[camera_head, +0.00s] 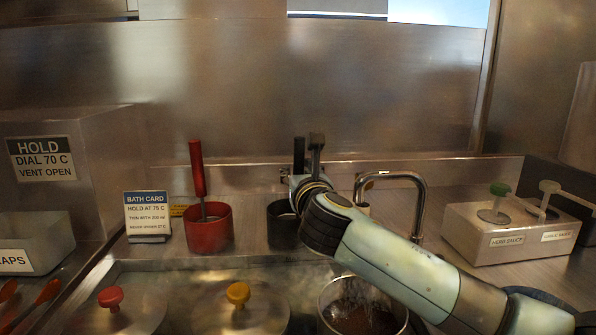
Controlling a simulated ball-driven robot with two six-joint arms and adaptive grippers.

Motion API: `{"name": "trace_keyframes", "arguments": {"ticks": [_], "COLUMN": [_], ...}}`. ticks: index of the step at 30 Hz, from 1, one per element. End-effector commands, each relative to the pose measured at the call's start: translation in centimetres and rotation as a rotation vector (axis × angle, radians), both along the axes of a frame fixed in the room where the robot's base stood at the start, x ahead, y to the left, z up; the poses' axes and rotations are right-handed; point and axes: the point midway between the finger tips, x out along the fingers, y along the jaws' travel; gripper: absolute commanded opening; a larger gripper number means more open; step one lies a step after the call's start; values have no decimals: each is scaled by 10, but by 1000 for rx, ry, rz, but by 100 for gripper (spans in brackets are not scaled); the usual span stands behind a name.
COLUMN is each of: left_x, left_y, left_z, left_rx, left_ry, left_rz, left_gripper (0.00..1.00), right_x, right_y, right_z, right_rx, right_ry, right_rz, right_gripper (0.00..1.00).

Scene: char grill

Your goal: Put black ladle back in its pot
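A black pot (279,228) stands on the back counter, right of the red pot, partly covered by my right arm. A black upright handle (299,155), likely the black ladle's, rises behind my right wrist. Its lower end and bowl are hidden, so I cannot tell whether it is inside the pot. My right gripper (314,165) is over the right side of the black pot, by the handle. A dark upright piece beside the handle seems part of it. Its fingertips are not clear, so its grip cannot be told. My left gripper is not in view.
A red pot (208,234) holds a red-handled ladle (197,168). In front are lids with a red knob (111,297) and a yellow knob (238,293), and an open steaming well (345,327). A curved faucet (420,200) and sauce pump box (511,238) stand right.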

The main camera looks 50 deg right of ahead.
Motion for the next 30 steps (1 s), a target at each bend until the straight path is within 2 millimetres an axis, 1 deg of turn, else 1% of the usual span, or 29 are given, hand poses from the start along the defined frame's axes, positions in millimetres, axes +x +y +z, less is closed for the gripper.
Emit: {"name": "trace_keyframes", "arguments": {"ticks": [1,6,9,12,15,18,30], "left_x": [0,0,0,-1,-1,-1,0], "left_y": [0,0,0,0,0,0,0], "left_z": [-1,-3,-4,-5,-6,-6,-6], "left_rx": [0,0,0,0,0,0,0], "left_ry": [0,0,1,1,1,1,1], "left_rz": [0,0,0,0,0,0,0], "left_gripper": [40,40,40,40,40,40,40], "right_x": [-9,-42,-59,-72,-81,-84,-85], "right_y": [6,29,41,51,57,59,60], "right_z": [-1,-1,-1,-1,0,1,1], "right_rx": [2,6,4,4,2,0,-1], "right_ry": [1,1,2,1,1,0,-1], "right_rz": [0,-1,-1,-1,-1,-1,-1], "right_gripper": [31,31,31,31,31,31,31]}}
